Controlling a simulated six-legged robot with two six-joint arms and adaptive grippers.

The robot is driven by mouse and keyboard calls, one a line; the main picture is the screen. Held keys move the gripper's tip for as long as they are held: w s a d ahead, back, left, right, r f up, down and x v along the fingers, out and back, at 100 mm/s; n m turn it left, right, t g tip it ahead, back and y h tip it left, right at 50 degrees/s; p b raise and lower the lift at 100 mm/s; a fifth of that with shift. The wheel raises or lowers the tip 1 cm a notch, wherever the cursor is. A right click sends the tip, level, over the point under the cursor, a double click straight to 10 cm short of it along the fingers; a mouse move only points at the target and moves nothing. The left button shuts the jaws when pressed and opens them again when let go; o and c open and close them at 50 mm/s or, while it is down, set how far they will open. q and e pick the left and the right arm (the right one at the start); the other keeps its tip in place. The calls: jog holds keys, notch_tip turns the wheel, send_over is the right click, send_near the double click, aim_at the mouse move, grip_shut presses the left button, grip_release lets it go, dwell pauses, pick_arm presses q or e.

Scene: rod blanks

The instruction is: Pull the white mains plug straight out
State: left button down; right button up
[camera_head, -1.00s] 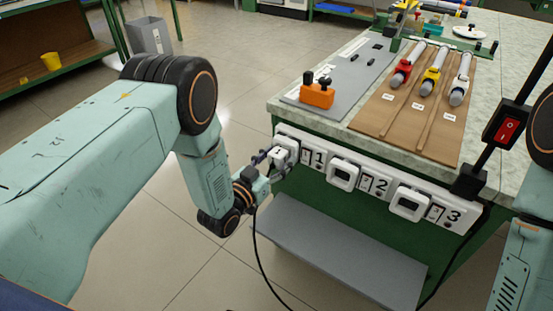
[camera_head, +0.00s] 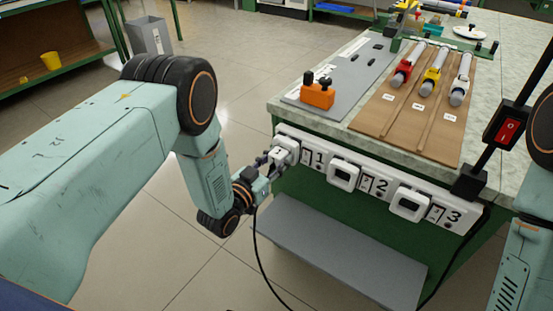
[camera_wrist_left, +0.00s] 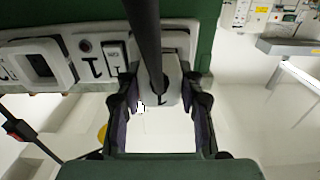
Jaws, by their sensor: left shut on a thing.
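The white mains plug (camera_head: 280,157) is at the left end of the white socket strip (camera_head: 318,172), beside the number 1. My left gripper (camera_head: 268,164) is shut on it, with one finger on each side. In the left wrist view the plug (camera_wrist_left: 171,92) sits between the dark fingertips of the left gripper (camera_wrist_left: 163,108). A black cable (camera_head: 262,262) hangs below the gripper toward the floor. I cannot tell whether the plug's pins are still in the socket. My right gripper is out of view.
Two white square frames (camera_head: 343,174) are on the strip by numbers 2 and 3. A grey shelf (camera_head: 335,250) juts out below. On the bench (camera_head: 290,104) are an orange block (camera_head: 317,96) and a brown board (camera_head: 385,126) with rods. Open floor lies left of the bench.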

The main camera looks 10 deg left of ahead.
pick_arm(q)
jog(key=shift+s+a+f, duration=0.15)
jog(key=shift+s+a+p, duration=0.2)
jog(key=shift+s+p, duration=0.2)
jog(key=shift+s, duration=0.1)
jog(key=shift+s+a, duration=0.1)
jog(key=shift+s, duration=0.25)
jog(key=shift+p+v, duration=0.85)
jog(key=shift+v, duration=0.55)
dwell(0.3)
jog(key=p+v, duration=0.2)
jog(key=v, duration=0.4)
jog(key=shift+p, duration=0.35)
dwell(0.4)
